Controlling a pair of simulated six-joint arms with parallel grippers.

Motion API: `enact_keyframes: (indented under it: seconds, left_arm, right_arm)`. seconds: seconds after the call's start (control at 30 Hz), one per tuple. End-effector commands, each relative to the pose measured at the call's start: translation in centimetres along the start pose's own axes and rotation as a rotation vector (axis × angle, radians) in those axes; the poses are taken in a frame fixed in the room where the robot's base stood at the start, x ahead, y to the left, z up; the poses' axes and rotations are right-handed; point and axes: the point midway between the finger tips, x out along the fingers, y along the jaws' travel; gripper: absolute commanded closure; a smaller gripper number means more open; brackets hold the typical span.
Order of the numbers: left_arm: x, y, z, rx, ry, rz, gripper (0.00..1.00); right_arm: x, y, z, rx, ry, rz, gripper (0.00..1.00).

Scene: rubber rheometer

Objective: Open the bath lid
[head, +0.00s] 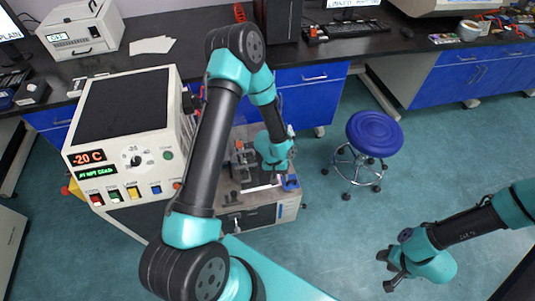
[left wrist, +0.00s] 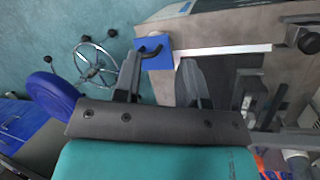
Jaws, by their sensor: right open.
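The bath appears to be the white cabinet (head: 120,172) with a red -20 C display at the left in the head view. Its flat dark top panel, apparently the lid (head: 125,103), lies closed. My left gripper (head: 277,165) is away from it, to the right, low over a grey bench unit (head: 262,214). In the left wrist view my left gripper (left wrist: 162,76) has its fingers apart. A blue block (left wrist: 158,56) with a black hook shows just beyond the fingertips; I cannot tell whether they touch. My right gripper (head: 392,270) is open and empty over the floor at the lower right.
A blue stool (head: 374,134) stands on the green floor right of the grey unit. A dark bench (head: 200,45) with blue drawers runs along the back. A white box (head: 82,28) sits on it. My left arm crosses right of the cabinet. Open floor lies at centre right.

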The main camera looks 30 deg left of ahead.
Motion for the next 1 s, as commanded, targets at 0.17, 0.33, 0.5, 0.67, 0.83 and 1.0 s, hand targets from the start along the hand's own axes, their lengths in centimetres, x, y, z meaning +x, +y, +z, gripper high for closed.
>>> enact_keyframes:
  seconds: [0.17,0.33,0.5,0.67,0.83,1.0]
  left_arm:
    - [-1.2,-1.0,-9.2,-0.148,0.004,-0.151,0.62]
    - [-4.2,-3.0,-16.6,-0.315,0.078,-0.331,0.62]
    - [-6.7,-4.4,-20.4,-0.427,0.154,-0.439,0.62]
    - [-7.3,-4.7,-21.1,-0.454,0.173,-0.463,0.62]
    - [-7.3,-4.6,-21.1,-0.453,0.172,-0.462,0.62]
    - [-7.0,-4.8,-21.1,-0.452,0.171,-0.461,0.62]
  right_arm:
    - [0.0,0.0,0.0,0.000,0.000,0.000,0.57]
    - [0.0,0.0,0.0,0.000,0.000,0.000,0.57]
    - [0.0,0.0,0.0,0.000,0.000,0.000,0.57]
    - [0.0,0.0,0.0,0.000,0.000,0.000,0.57]
    - [0.0,0.0,0.0,0.000,0.000,0.000,0.57]
    - [0.0,0.0,0.0,0.000,0.000,0.000,0.57]
